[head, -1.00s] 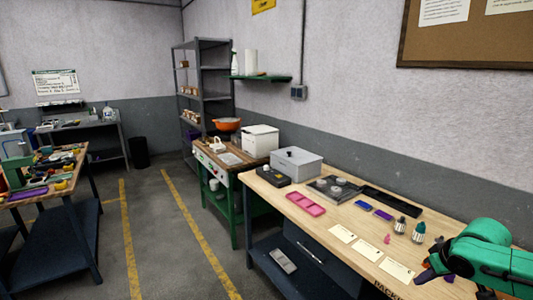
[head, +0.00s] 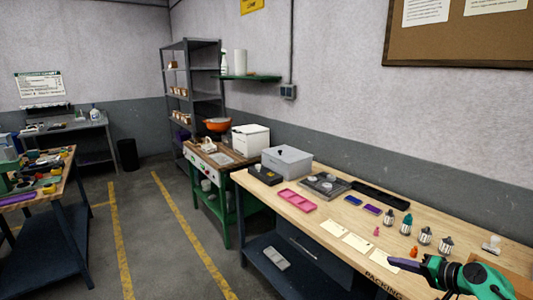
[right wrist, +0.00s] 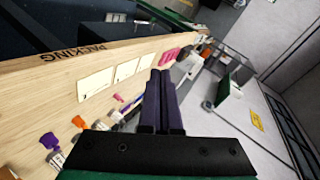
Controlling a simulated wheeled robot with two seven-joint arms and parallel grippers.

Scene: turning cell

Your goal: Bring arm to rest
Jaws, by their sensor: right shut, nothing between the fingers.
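My right gripper (head: 405,264) comes in at the lower right of the head view, over the near edge of the wooden packing bench (head: 290,205). Its dark purple fingers are together and empty, pointing left. In the right wrist view the two fingers (right wrist: 162,88) lie side by side with nothing between them, above the bench. My left gripper does not show in the head view.
On the bench are a pink tray (head: 298,199), white cards (head: 358,244), a grey box (head: 287,162), a fixture plate (head: 324,186), and several small bottles (head: 425,236) close to my right gripper. The marked floor (head: 150,240) at left is clear.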

